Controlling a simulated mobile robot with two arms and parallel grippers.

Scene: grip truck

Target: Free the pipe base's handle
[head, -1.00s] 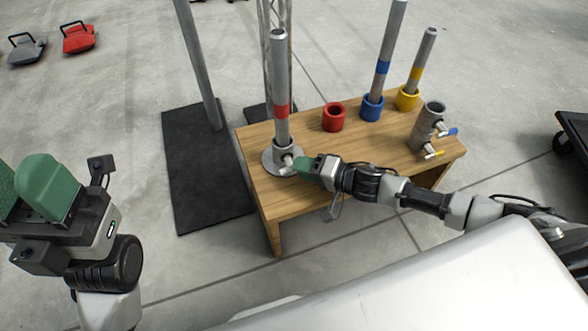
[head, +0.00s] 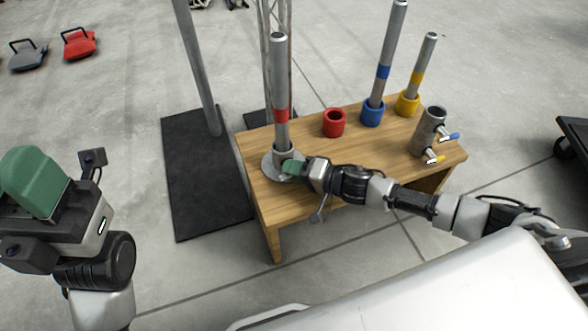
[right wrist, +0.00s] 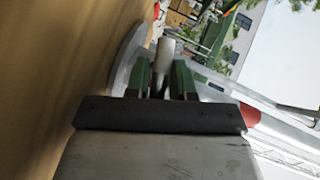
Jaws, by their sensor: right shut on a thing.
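The pipe base (head: 267,168) is a round grey metal plate with a short socket, on the near left of the wooden bench. A grey pipe with a red band (head: 280,80) stands upright in it. My right gripper (head: 289,166) reaches in from the right, low at the socket. It is shut on the base's handle, which the fingers mostly hide in the head view. In the right wrist view the handle (right wrist: 165,52) is a pale metal stub between the green fingers (right wrist: 163,78). My left gripper (head: 32,182) is at the left edge, away from the bench; its jaw gap is not clear.
On the wooden bench (head: 320,170) stand an empty red ring (head: 334,123), a blue ring (head: 373,112) and a yellow ring (head: 407,103) with pipes, and a grey clamp with two handles (head: 430,130). A grey post (head: 200,70) rises from a black mat (head: 200,195) left of the bench.

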